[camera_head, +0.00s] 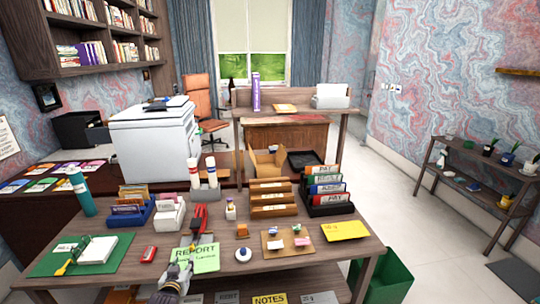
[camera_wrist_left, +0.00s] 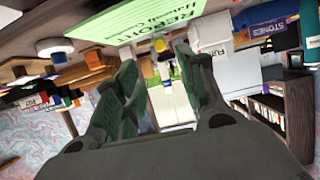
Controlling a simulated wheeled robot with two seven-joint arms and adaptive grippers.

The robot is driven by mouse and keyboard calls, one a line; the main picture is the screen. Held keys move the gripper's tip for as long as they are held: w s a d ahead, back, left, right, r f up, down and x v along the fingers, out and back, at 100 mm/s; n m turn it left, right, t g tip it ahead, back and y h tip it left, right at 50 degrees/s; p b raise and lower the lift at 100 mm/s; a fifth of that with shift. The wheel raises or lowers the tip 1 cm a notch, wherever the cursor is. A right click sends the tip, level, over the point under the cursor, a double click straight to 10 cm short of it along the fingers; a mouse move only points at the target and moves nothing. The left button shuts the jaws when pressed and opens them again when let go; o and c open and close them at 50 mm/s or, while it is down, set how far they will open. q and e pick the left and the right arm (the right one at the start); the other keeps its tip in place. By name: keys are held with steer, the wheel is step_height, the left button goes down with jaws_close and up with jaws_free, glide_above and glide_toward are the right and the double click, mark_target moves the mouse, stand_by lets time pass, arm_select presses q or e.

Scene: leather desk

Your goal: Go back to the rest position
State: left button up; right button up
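My left gripper (camera_head: 183,258) is at the front of the wooden desk (camera_head: 140,268), at the left edge of a green REPORT sheet (camera_head: 207,260). In the left wrist view its two dark green-padded fingers (camera_wrist_left: 157,62) are spread apart, with nothing clearly held between them. That view is upside down, and the REPORT sheet (camera_wrist_left: 135,22) shows above the fingers. Whether the fingers touch the sheet or desk I cannot tell. My right gripper is not in view.
File holders (camera_head: 326,192) stand behind. A green bin (camera_head: 392,275) is at right, beside open floor.

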arm_select(q)
steer(key=shift+r, duration=0.1)
steer(key=s+d+f+m+g+h, duration=0.15)
steer(key=s+f, duration=0.35)
steer(key=f, duration=0.6)
steer(key=s+d+f+m+g, duration=0.1)
steer(key=s+d+f+g, duration=0.3)
steer(key=f, duration=0.7)
steer(key=s+d+f+m+h, duration=0.1)
steer(key=s+d+f, duration=0.1)
steer(key=s+f, duration=0.7)
steer(key=s+d+f+g, duration=0.1)
steer(key=s+f+g, duration=0.1)
steer(key=s+f, duration=0.4)
steer(key=s+d+f+m+g, duration=0.1)
steer(key=s+f, duration=0.6)
steer(key=s, duration=0.9)
steer(key=s+d+f+g, duration=0.1)
steer(key=s+f+g, duration=0.2)
steer(key=s, duration=0.9)
step_height(320, 180, down, 4)
steer(key=shift+d+r+g+h, duration=0.1)
steer(key=shift+d+g+h, duration=0.25)
steer(key=shift+d, duration=0.05)
steer(key=shift+m, duration=0.25)
